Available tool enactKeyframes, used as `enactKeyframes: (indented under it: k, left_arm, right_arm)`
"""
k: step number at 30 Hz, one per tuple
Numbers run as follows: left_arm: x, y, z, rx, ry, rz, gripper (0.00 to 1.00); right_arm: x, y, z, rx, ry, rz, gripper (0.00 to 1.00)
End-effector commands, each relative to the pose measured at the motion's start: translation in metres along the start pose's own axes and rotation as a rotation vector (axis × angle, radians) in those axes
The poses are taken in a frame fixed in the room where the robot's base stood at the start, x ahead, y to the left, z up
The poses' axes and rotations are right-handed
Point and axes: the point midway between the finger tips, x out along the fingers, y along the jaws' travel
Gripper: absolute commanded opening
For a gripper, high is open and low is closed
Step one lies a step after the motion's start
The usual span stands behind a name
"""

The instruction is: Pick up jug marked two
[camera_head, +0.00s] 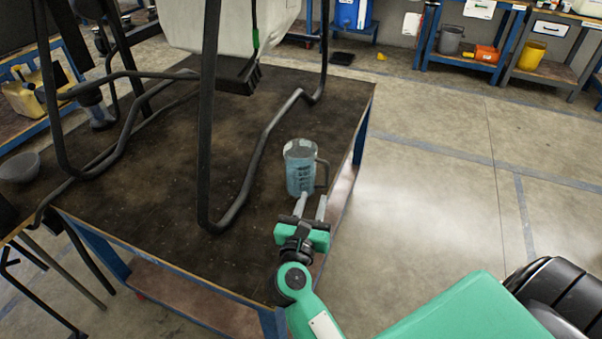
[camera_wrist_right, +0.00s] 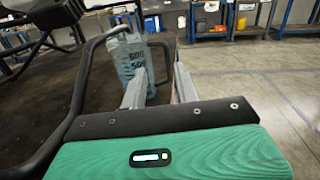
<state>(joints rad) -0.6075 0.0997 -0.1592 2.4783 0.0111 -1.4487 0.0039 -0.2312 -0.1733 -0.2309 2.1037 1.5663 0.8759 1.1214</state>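A translucent blue jug (camera_head: 300,170) with a grey top and a dark handle stands upright near the right edge of the dark table. In the right wrist view the jug (camera_wrist_right: 128,60) shows scale numbers; I cannot read a "two" on it. My right gripper (camera_head: 310,205) is just in front of the jug, at table side nearest me, with its fingers apart and pointing at it. In the wrist view the dark handle (camera_wrist_right: 168,62) shows between the open fingers (camera_wrist_right: 160,90). I cannot tell whether a finger touches it. My left gripper is out of view.
The drone's black tube frame (camera_head: 208,120) and white tank (camera_head: 230,25) stand on the table (camera_head: 190,170), left of the jug. A grey bowl (camera_head: 20,167) is at far left. Shelves with buckets (camera_head: 530,55) line the back. The floor to the right is clear.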

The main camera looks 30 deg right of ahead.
Motion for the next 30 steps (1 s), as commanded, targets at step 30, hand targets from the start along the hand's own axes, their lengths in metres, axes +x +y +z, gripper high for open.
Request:
enactKeyframes:
  k: [30]
  left_arm:
    - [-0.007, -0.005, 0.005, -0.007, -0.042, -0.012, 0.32]
  right_arm:
    - [0.122, -0.01, -0.028, 0.048, 0.046, -0.036, 0.31]
